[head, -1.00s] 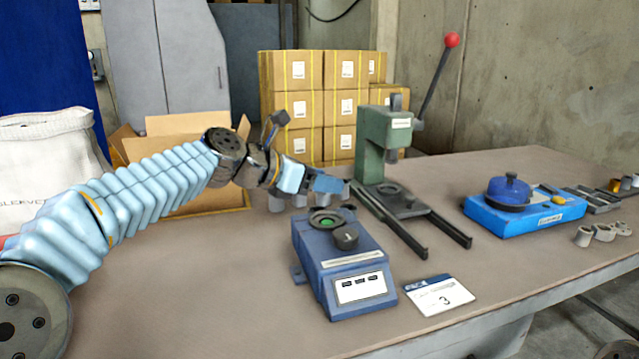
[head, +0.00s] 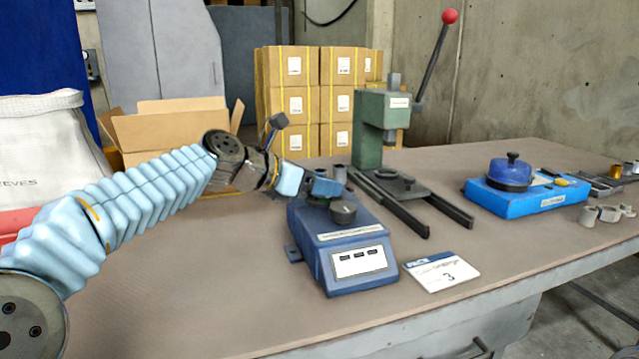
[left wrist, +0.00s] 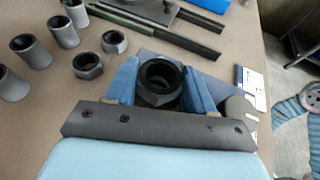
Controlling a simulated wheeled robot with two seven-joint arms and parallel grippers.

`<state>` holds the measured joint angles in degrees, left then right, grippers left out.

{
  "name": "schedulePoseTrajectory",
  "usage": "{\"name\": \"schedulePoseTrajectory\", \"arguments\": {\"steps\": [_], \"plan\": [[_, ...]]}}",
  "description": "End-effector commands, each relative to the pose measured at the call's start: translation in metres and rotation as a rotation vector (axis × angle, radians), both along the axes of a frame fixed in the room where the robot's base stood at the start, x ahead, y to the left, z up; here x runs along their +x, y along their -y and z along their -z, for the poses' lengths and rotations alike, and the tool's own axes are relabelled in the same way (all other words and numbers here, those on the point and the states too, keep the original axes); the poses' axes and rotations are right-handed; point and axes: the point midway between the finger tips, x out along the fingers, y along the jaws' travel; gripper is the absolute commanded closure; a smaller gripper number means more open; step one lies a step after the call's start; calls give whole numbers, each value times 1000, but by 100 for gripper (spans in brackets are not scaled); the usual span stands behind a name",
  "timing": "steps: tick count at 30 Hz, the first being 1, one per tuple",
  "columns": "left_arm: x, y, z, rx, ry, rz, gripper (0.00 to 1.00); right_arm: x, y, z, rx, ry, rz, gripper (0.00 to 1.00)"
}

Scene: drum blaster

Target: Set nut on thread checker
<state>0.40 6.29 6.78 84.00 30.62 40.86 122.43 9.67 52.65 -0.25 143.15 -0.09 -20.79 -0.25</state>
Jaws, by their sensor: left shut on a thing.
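The thread checker (head: 350,240) is a blue sloped box with a white label panel and a dark round knob (head: 343,212), standing on the table. My left gripper (head: 324,187) is low over its rear top and hides the checker's round seat in the head view. In the left wrist view, the blue fingers of the left gripper (left wrist: 160,88) are shut on a dark hex nut (left wrist: 158,98), its hole facing up. The checker's blue body (left wrist: 205,82) shows behind the fingers there. I cannot tell whether the nut touches the checker. My right gripper is out of view.
Two loose nuts (left wrist: 88,65) and several grey sleeves (left wrist: 62,30) stand left of the gripper. A green arbor press (head: 372,130) with dark rails is behind the checker. A card (head: 442,270) lies to its right, and a blue domed unit (head: 530,195) farther right. The front table is clear.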

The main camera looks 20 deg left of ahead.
Motion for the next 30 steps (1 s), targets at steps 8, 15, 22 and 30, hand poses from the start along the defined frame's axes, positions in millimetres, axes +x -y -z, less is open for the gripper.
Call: {"name": "schedulePoseTrajectory", "arguments": {"steps": [8, 15, 22, 30], "plan": [[0, 0, -1, -1, 1, 0, 85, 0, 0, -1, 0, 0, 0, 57], [0, 0, -2, -1, 1, 0, 85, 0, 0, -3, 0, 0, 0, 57], [0, 0, -2, -1, 0, 0, 85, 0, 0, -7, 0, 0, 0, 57], [0, 0, -1, -1, 1, 0, 85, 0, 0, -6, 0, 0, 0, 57]]}}
